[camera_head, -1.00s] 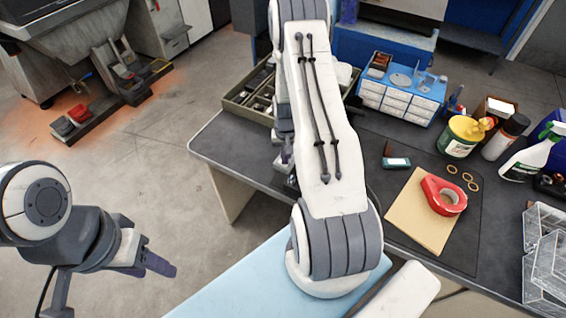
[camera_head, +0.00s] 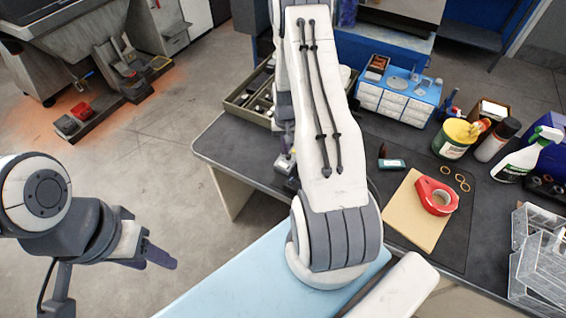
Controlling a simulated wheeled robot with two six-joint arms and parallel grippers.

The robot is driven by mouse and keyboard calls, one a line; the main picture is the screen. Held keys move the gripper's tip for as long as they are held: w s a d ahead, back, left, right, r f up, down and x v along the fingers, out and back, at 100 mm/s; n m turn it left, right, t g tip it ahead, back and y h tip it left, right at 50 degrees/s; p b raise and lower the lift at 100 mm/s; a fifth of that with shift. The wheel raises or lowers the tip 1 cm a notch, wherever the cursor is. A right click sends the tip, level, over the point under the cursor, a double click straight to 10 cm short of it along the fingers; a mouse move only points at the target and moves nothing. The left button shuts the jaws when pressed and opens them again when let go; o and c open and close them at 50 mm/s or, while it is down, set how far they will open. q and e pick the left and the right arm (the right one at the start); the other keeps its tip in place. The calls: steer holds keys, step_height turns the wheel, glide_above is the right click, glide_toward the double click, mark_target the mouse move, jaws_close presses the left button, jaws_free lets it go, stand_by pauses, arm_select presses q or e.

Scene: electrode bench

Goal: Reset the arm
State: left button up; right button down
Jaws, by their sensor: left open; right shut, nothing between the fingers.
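My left gripper (camera_head: 156,259) is at the lower left over the bare floor, clear of the bench. It is open, with nothing between its dark fingers. My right arm (camera_head: 322,120) is white and grey and runs up the middle of the view, over the bench's left part. My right gripper (camera_head: 287,166) is mostly hidden behind this arm, near the bench's left side. It is shut and holds nothing.
Open floor lies left.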

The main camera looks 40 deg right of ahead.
stand_by(0.4)
steer(key=s+a+r+n+b, duration=0.1)
steer(key=a+r+n, duration=0.3)
steer(key=a+r, duration=0.6)
steer(key=s+a+r+n, duration=0.1)
steer(key=a+r+n, duration=0.2)
steer(key=a+r, duration=0.7)
steer(key=s+a+r+n, duration=0.2)
steer(key=s+a+n, duration=0.2)
steer(key=s+a, duration=0.3)
steer(key=s+a+r+n+y+b, duration=0.1)
steer(key=s+a+r+n, duration=0.1)
steer(key=s+a, duration=0.5)
steer(key=s+n, duration=0.1)
steer(key=s, duration=0.4)
steer(key=shift+s+r+n, duration=0.15)
steer(key=shift+r+n, duration=0.05)
steer(key=shift+n, duration=0.2)
steer(key=shift+a, duration=0.1)
